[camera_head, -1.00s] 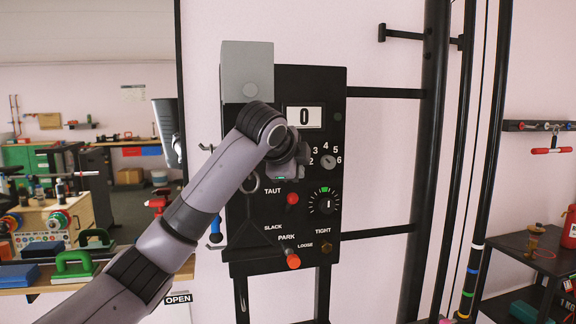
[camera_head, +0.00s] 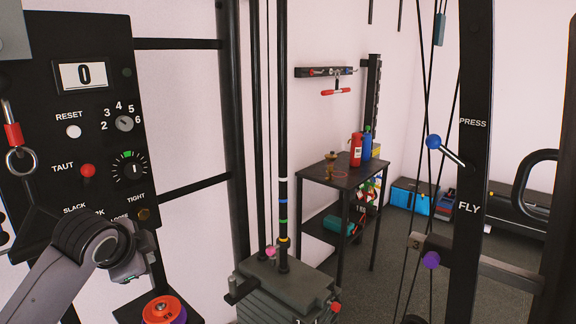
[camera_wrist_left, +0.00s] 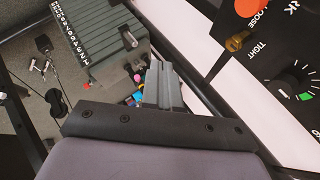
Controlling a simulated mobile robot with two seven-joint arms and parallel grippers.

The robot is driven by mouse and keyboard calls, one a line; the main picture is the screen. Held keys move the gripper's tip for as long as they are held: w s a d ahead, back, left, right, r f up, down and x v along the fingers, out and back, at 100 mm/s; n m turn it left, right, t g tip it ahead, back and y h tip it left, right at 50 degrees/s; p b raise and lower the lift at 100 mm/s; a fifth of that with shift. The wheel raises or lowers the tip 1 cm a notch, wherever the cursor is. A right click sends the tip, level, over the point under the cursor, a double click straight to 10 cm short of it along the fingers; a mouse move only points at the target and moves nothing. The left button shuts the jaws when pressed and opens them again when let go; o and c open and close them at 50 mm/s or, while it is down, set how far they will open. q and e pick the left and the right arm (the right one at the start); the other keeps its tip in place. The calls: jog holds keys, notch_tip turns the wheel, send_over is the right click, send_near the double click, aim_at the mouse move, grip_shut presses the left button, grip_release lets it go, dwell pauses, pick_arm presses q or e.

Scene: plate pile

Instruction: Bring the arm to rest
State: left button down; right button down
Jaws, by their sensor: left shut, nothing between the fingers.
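My left arm comes in at the lower left of the head view, with its wrist in front of the lower part of the black control panel (camera_head: 75,130). My left gripper (camera_head: 133,272) is small and partly turned away there, below the panel's TIGHT knob. In the left wrist view the grey fingers (camera_wrist_left: 160,85) are together with nothing between them, and the panel (camera_wrist_left: 275,70) is at the upper right. My right gripper is in neither view.
A grey weight stack (camera_head: 285,285) stands right of the arm. Red and purple discs (camera_head: 163,309) sit just below the gripper. A black upright with PRESS and FLY labels (camera_head: 472,165) stands at the right. A small black table (camera_head: 335,178) holds bottles. Some floor is clear.

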pick_arm(q)
jog(key=s+d+f+n+g+h, duration=0.15)
jog(key=s+d+f, duration=0.25)
jog(key=s+f, duration=0.45)
jog(key=s+f+n+g, duration=0.2)
jog(key=s+f+n, duration=0.3)
jog(key=s, duration=0.8)
jog(key=s+f+n+g, duration=0.2)
jog(key=s+f+n, duration=0.2)
jog(key=s+f, duration=0.55)
jog(key=w+d+f+t+h, duration=0.1)
jog(key=w+d+f+t, duration=0.2)
jog(key=f+t, duration=0.4)
jog(key=shift+w+m+h, duration=0.35)
jog(key=shift+w, duration=0.15)
jog(key=shift+d+f, duration=0.1)
jog(key=shift+s, duration=0.1)
